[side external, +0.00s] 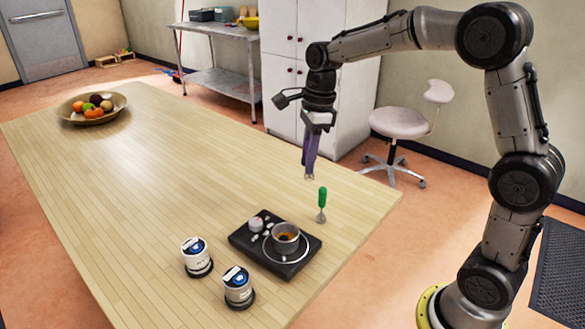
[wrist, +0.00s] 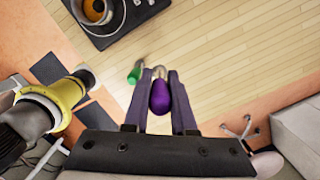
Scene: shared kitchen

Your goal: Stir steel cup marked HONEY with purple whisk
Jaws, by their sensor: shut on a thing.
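My gripper (side external: 310,153) is shut on the purple whisk (wrist: 160,97) and holds it above the right side of the table. The bulbous purple handle sits between my fingers in the wrist view, and the wire end shows below them in the side view (side external: 308,177). A steel cup (side external: 286,232) with orange-brown contents stands on a black hotplate (side external: 247,241), below and left of my gripper. The cup also shows at the top left of the wrist view (wrist: 92,19). No HONEY marking is legible on it.
A fruit bowl (side external: 70,115) is at the far left. The middle of the table is clear.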

